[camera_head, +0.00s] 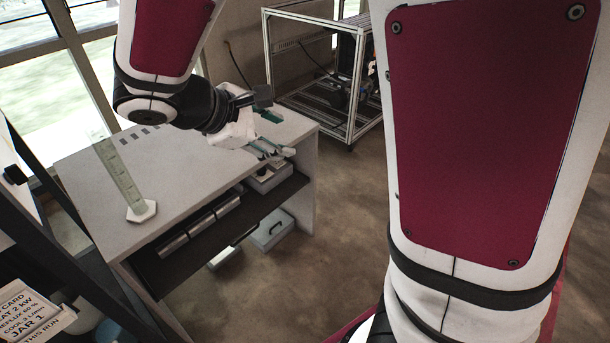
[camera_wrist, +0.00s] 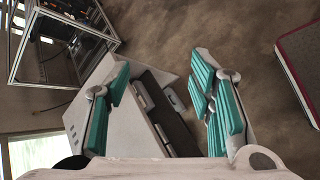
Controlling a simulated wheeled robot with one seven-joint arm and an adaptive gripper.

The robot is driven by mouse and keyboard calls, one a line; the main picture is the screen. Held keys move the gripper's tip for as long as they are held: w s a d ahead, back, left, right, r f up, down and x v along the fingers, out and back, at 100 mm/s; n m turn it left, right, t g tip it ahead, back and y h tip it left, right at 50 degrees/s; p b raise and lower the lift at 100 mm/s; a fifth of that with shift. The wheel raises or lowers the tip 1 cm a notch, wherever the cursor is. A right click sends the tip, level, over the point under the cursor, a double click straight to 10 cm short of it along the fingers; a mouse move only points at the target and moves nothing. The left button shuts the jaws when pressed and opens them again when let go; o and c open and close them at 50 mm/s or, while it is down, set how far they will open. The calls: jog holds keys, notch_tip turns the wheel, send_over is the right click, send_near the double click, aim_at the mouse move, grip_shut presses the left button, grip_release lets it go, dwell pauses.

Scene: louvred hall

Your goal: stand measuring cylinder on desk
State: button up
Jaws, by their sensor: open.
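The measuring cylinder (camera_head: 120,178) is a clear, pale-green graduated tube on a white hexagonal foot. It stands upright on the desk (camera_head: 190,175), near the desk's left end in the head view, with its foot flat on the top. My gripper (camera_head: 273,132) is open and empty, over the right end of the desk and well apart from the cylinder. In the wrist view my gripper (camera_wrist: 163,78) shows two teal-padded fingers spread wide, with nothing between them. The desk (camera_wrist: 140,130) shows there between and beyond the fingers; the cylinder is not seen in that view.
Under the desk top is a dark shelf (camera_head: 215,235) with grey boxes. A metal-framed rig (camera_head: 325,75) stands on the floor behind. A dark frame with a printed card (camera_head: 28,312) is at the lower left. The desk top around the cylinder looks clear.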

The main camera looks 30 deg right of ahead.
jog(key=s+a+r+m+y, duration=0.1)
jog(key=s+m+y, duration=0.4)
jog(key=s, duration=0.6)
jog(key=s+a+r+m+y, duration=0.1)
jog(key=s+m+y, duration=0.3)
jog(key=s, duration=0.6)
jog(key=shift+s+a+r+m+t+y, duration=0.35)
jog(key=shift+r+m, duration=0.25)
jog(key=shift+m, duration=0.7)
